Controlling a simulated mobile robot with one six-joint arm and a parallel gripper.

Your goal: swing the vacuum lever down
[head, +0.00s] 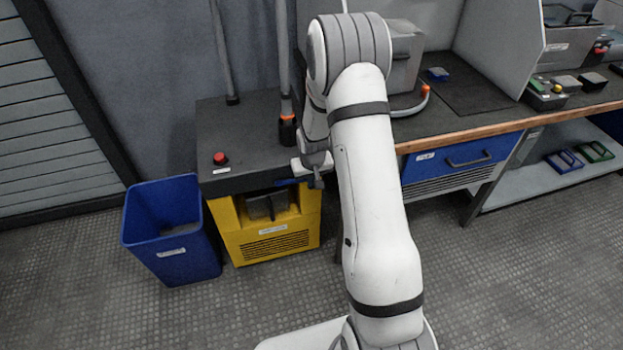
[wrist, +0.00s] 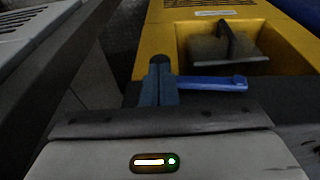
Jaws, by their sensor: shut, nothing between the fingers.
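The vacuum lever is a blue bar (wrist: 212,83) lying level across the wrist view, with a small round pivot at its right end. In the head view a short piece of the blue lever (head: 286,182) shows at the front edge of the dark top of the yellow unit. My gripper (wrist: 160,66) is shut and empty, its fingertips at the left end of the lever. I cannot tell whether they touch it. In the head view my gripper (head: 317,182) is at the right front corner of the unit, partly hiding the lever.
The yellow vacuum unit (head: 270,243) has a dark top with a red button (head: 220,158). A blue bin (head: 172,232) stands to its left. The workbench with a blue drawer (head: 460,158) is to the right. Floor in front is clear.

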